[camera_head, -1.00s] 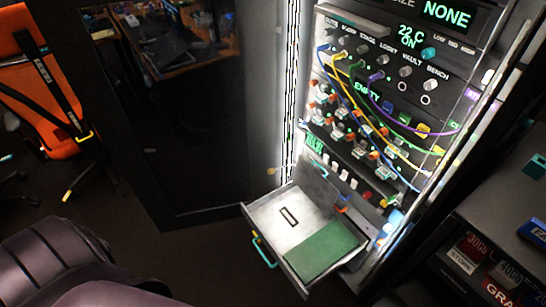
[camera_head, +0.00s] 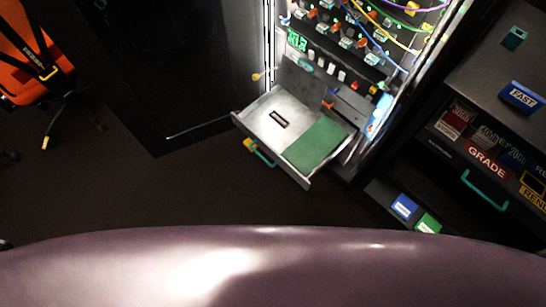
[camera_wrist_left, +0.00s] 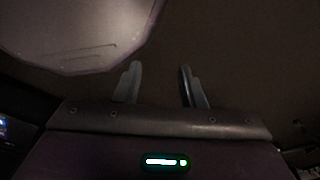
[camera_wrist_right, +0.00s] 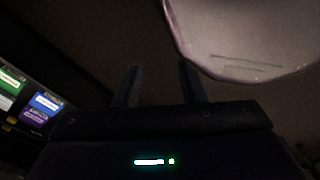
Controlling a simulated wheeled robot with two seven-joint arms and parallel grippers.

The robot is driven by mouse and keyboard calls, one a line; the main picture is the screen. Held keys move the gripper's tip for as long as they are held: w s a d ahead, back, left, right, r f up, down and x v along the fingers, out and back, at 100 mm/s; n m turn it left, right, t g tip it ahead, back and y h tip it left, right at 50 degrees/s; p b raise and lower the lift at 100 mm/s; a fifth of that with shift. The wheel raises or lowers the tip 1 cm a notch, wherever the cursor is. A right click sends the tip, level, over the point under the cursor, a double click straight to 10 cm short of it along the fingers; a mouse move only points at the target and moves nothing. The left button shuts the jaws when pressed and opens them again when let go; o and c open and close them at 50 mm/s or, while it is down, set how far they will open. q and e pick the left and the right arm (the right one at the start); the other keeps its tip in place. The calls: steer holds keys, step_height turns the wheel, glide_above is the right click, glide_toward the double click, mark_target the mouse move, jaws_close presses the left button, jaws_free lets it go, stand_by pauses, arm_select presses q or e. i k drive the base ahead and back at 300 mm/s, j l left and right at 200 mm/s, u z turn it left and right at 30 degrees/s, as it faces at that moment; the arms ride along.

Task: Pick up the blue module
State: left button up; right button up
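A blue block labelled FAST (camera_head: 519,96) lies on the dark shelf top at the right of the head view. A smaller blue module (camera_head: 404,206) sits on the low shelf beside a green module (camera_head: 428,223). In the right wrist view a blue piece (camera_wrist_right: 45,102) shows at the left, near a green piece (camera_wrist_right: 10,82) and a purple one (camera_wrist_right: 33,116). My left gripper (camera_wrist_left: 160,72) is open and empty over dark floor. My right gripper (camera_wrist_right: 160,72) is open and empty, well apart from these pieces. Neither gripper shows in the head view.
An open drawer (camera_head: 262,122) with a green pad (camera_head: 316,144) juts out below the cabled panel (camera_head: 345,35). A dark shelf unit with a teal handle (camera_head: 484,191) stands at the right. An orange chair (camera_head: 28,55) is at the far left. The floor between is clear.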

mark_target(519, 97)
steer(key=z, duration=1.6)
steer(key=j, duration=0.1)
steer(key=i+z, duration=0.05)
